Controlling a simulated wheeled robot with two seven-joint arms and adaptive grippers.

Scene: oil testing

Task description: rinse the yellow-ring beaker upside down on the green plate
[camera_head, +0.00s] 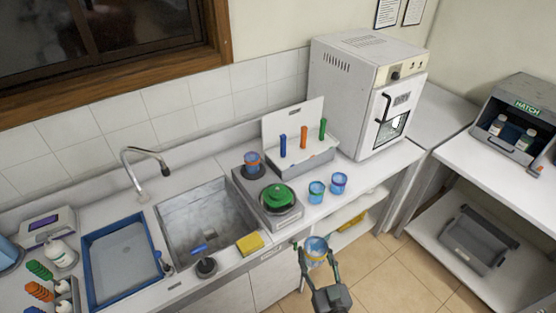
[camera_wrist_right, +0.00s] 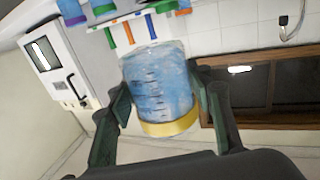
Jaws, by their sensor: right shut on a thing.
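My right gripper (camera_head: 318,262) is shut on the yellow-ring beaker (camera_head: 316,246), in front of the counter's front edge and above the floor. In the right wrist view the beaker (camera_wrist_right: 157,82) sits between the two fingers; it is clear, blue-tinted, with dark marks and a yellow band. I cannot tell which way its mouth points. The green plate (camera_head: 277,194) lies on a grey device on the counter, behind and left of the gripper, apart from the beaker. The sink (camera_head: 205,222) and its curved tap (camera_head: 143,175) are further left. My left gripper is not in view.
Two blue beakers (camera_head: 316,192) (camera_head: 339,182) stand right of the green plate. An orange-and-blue beaker (camera_head: 252,160) stands behind it. A yellow sponge (camera_head: 250,243) lies at the front edge, a blue tray (camera_head: 119,259) left of the sink. A white oven (camera_head: 365,95) stands behind.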

